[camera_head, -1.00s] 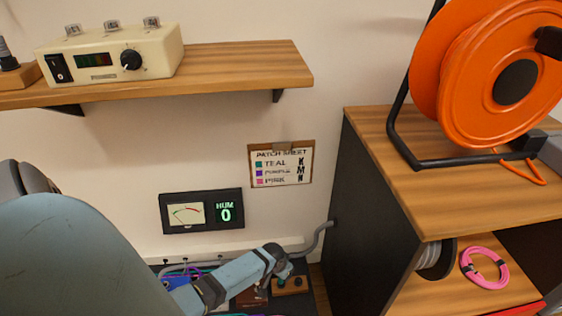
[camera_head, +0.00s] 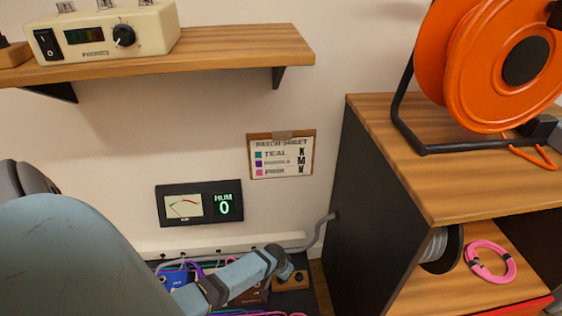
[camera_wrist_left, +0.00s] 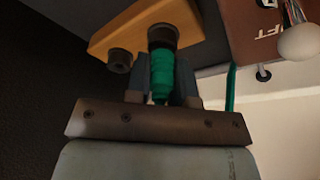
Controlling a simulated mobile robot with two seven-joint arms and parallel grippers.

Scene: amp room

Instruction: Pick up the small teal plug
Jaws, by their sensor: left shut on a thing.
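The small teal plug (camera_wrist_left: 162,75) is between the fingers of my left gripper (camera_wrist_left: 163,92) in the left wrist view. The gripper is shut on it. The plug's far end meets a black round socket on a small wooden block (camera_wrist_left: 118,30); I cannot tell whether it is still seated in it. In the head view my left gripper (camera_head: 286,270) is low in the picture, at the wooden block (camera_head: 296,284), and mostly hides the plug. My right gripper is not in view.
A brown box (camera_wrist_left: 250,30) and a green cable (camera_wrist_left: 231,88) are close to the gripper. Coloured cables and a blue box (camera_head: 172,281) lie left of the arm. A dark cabinet (camera_head: 370,210) stands close on the right. A patch sheet (camera_head: 281,156) hangs on the wall.

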